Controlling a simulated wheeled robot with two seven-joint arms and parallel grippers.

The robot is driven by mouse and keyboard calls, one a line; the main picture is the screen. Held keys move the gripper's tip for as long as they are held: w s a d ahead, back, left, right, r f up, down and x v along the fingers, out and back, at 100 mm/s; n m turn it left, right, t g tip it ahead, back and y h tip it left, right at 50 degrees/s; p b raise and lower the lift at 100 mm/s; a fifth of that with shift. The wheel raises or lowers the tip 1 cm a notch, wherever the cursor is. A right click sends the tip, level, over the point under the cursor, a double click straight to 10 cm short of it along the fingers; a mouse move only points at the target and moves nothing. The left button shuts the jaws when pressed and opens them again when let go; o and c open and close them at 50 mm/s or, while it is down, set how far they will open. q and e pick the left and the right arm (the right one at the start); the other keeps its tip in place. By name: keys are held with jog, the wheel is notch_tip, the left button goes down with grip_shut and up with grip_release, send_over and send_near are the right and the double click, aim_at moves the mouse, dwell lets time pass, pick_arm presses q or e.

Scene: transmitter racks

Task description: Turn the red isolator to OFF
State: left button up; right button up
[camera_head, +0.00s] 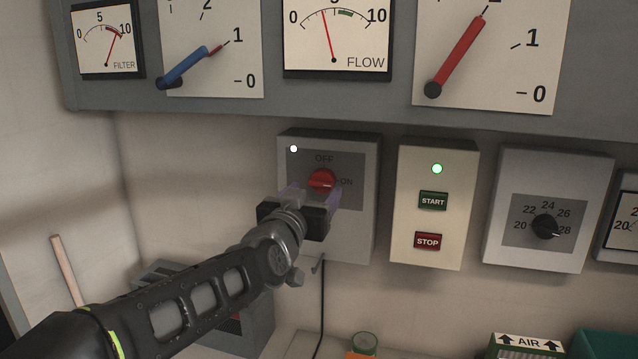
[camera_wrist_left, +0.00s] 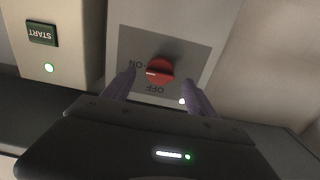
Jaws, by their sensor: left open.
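The red isolator (camera_head: 322,180) is a round red knob on a grey plate, on a light grey box (camera_head: 358,222) on the wall. OFF is printed above it and ON to its right. In the upside-down left wrist view, the white mark on the red isolator (camera_wrist_left: 160,70) points toward ON. My left gripper (camera_head: 312,196) is open in front of the box. Its purple fingers (camera_wrist_left: 159,82) stand on either side of the knob, with gaps visible; I cannot tell their exact depth. My right gripper is not in view.
A START/STOP box (camera_head: 403,221) with a lit green lamp is to the right, then a temperature dial box (camera_head: 500,220). A gauge panel (camera_head: 370,105) overhangs above. A black cable (camera_head: 322,300) hangs below the isolator box. A white lamp (camera_head: 293,149) is lit on that box.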

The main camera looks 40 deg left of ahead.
aim_at(320, 186)
pick_arm(q)
jog(key=p+x, duration=0.1)
jog(key=x, duration=0.3)
jog(key=c, duration=1.3)
